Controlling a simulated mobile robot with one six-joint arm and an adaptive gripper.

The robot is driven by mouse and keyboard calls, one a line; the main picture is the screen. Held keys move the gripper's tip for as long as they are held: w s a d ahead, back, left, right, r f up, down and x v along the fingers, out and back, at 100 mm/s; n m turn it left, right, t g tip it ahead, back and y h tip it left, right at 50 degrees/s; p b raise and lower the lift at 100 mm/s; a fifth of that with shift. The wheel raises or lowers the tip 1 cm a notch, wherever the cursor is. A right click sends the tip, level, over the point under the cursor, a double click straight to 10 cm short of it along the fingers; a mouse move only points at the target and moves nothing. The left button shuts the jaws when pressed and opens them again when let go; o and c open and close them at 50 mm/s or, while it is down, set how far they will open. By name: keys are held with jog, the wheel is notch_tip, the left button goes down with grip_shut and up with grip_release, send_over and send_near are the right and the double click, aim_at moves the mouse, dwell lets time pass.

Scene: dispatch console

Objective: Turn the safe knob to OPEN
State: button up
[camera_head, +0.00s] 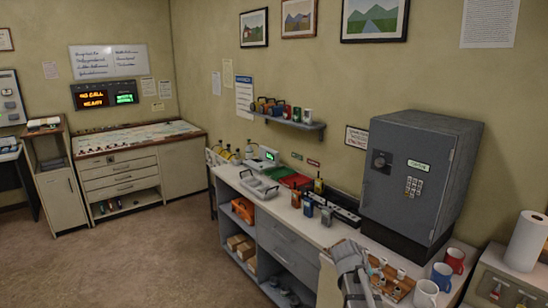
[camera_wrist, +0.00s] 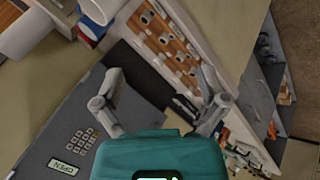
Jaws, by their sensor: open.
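The dark grey safe (camera_head: 440,150) stands on a black base at the right of the counter, its door shut. I cannot read the knob's setting. A small label plate (camera_head: 418,165) and a keypad (camera_head: 413,187) are to its right. In the wrist view the safe's front (camera_wrist: 50,130) lies tilted at lower left, with the keypad (camera_wrist: 80,144) and the plate (camera_wrist: 64,168), which reads OPEN. The knob does not show there. My gripper (camera_wrist: 160,72) is open and empty, apart from the safe.
Mugs (camera_head: 425,294) and a wooden rack of small items (camera_head: 393,281) stand on the counter (camera_head: 318,231) near the safe. A black strip (camera_head: 346,217) and radios (camera_head: 308,208) lie left of it. A shelf (camera_head: 288,121) hangs above. Open floor (camera_head: 150,250) lies left.

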jog(key=s+a+f+g+y+b, duration=0.1)
jog(key=s+a+f+y+b, duration=0.1)
jog(key=s+a, duration=0.5)
jog(key=s+a+f+g+y+b, duration=0.2)
jog(key=s+a+f+y, duration=0.2)
jog(key=s, duration=0.5)
notch_tip(320, 180, down, 2)
jog(key=a, duration=0.2)
jog(key=shift+a+f+n+y, duration=0.25)
jog(key=shift+a+n+y, duration=0.15)
jog(key=shift+w, duration=0.1)
